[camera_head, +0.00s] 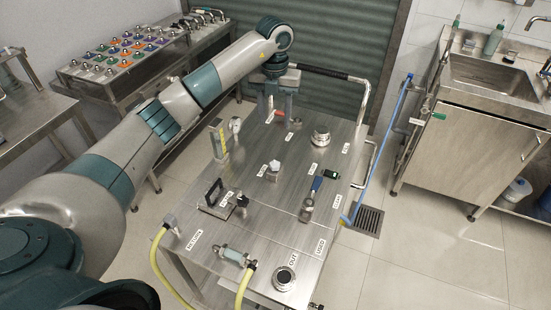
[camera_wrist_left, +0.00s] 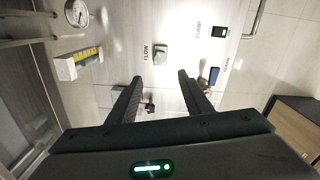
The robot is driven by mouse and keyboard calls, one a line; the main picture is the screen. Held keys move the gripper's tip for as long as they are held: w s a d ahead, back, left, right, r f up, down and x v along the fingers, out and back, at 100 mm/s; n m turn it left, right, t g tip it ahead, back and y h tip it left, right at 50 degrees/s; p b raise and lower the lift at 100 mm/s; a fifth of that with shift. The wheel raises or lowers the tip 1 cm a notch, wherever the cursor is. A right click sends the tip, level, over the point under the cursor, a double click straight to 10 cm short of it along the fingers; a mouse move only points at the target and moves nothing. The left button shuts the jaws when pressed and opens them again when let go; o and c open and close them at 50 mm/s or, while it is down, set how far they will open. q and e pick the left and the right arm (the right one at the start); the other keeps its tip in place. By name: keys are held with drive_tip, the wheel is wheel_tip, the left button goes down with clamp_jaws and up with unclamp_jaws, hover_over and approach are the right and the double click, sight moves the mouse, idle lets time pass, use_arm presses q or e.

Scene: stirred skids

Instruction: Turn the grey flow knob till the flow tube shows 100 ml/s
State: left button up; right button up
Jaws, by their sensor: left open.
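The grey flow knob (camera_head: 274,169) stands on the steel skid top beside its FLOW label; it also shows in the left wrist view (camera_wrist_left: 161,55). The flow tube (camera_head: 219,144), with a yellow scale, stands upright to the left of the knob; it also shows in the left wrist view (camera_wrist_left: 84,58). Its reading is too small to tell. My left gripper (camera_head: 279,111) points down, open and empty, above the skid. In the left wrist view its fingertips (camera_wrist_left: 160,77) lie just below the knob in the picture, apart from it. My right gripper is out of view.
A round gauge (camera_head: 236,125) stands behind the flow tube. A black-handled part (camera_head: 213,195) is in front-left. Yellow hoses (camera_head: 155,260) run at the front edge.

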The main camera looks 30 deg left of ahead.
use_arm(q)
drive_tip(key=p, duration=0.6)
approach(275, 163)
wheel_tip(275, 163, down, 7)
drive_tip(key=shift+f, duration=0.15)
drive_tip(key=shift+w+f, duration=0.1)
drive_tip(key=shift+f, duration=0.5)
drive_tip(key=shift+c, duration=0.4)
drive_tip(key=c, duration=1)
